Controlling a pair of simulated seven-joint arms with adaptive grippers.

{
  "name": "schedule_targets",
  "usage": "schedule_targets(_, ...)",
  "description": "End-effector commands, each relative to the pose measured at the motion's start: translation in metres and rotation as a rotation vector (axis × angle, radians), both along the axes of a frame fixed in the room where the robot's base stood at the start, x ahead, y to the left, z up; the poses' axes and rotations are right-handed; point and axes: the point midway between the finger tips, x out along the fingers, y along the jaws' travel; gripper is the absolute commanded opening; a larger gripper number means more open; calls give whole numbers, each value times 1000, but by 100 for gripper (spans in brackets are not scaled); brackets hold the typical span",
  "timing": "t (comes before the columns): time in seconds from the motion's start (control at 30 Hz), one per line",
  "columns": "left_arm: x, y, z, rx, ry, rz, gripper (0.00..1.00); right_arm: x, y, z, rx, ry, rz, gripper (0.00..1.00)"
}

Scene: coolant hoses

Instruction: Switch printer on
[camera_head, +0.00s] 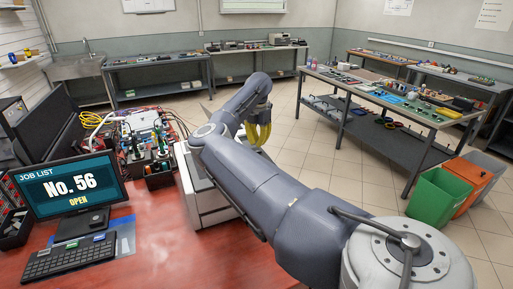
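A white and grey box-shaped machine, which looks like the printer (207,207), stands on the red desk right of the monitor. My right arm passes in front of it and hides much of its top and right side. No power switch or indicator light can be made out on it. My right gripper (257,132), with yellow fingers, hangs pointing down beyond the machine, to its upper right in the picture, apart from it. Nothing shows in its grasp, and its fingers are too small to tell open from shut. My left gripper is not in view.
A monitor (70,190) reading "No. 56 OPEN" and a keyboard (80,256) stand on the red desk (165,255). Cables and tools crowd behind them. A green bin (437,198) and an orange bin (468,180) stand right. Workbenches line the room; the tiled floor between is clear.

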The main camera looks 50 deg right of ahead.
Motion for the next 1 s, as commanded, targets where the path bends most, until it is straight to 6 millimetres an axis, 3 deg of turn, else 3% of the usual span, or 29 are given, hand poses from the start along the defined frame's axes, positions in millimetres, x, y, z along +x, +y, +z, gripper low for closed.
schedule_targets(1.0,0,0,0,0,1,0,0,0,0,-7,0,0,1,0)
